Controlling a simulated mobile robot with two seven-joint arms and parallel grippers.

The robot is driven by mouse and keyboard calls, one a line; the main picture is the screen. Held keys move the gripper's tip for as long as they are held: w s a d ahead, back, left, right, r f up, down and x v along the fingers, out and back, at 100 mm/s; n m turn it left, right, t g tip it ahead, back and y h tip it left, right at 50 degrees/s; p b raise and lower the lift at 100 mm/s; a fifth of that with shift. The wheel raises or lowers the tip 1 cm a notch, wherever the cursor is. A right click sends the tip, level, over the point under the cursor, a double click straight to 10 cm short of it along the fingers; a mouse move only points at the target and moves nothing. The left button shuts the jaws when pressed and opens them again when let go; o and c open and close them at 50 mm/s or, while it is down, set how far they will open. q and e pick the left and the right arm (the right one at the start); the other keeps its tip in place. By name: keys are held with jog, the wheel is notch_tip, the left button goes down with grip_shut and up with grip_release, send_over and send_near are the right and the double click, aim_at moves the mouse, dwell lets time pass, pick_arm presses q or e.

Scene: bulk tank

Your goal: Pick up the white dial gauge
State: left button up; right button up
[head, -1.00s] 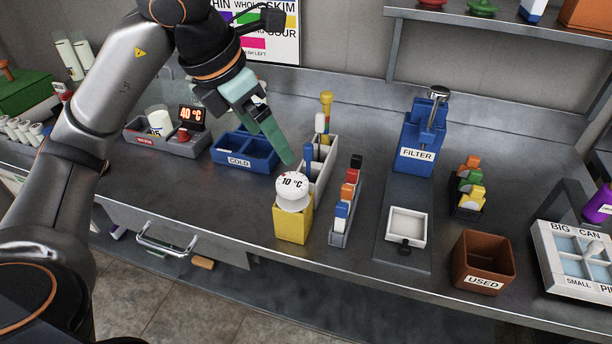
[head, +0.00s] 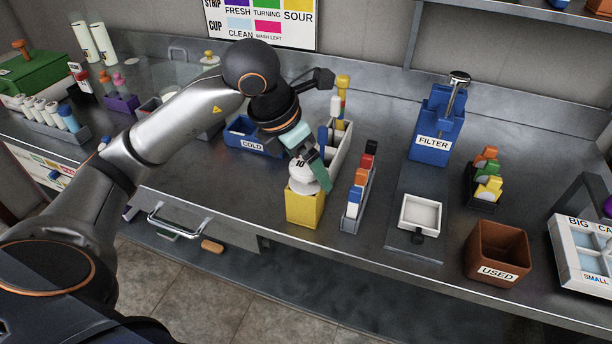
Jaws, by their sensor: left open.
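The white dial gauge (head: 301,180) stands upright in a yellow block holder (head: 305,208) near the front of the counter. Its round face shows part of a "10" marking; the rest is hidden by my gripper. My left gripper (head: 311,177) reaches down from above with green fingers. It is open and its fingers are at the gauge's head, one along its right side. I cannot tell whether they touch it. My right gripper is not in view.
The blue COLD bin (head: 248,145) is behind to the left. A rack of coloured tags (head: 360,190) stands close to the right of the yellow holder. The FILTER stand (head: 436,135), white tray (head: 420,212) and brown USED bin (head: 497,255) are farther right.

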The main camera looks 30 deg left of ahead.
pick_arm(q)
jog(key=c, duration=1.4)
jog(key=shift+r, duration=0.1)
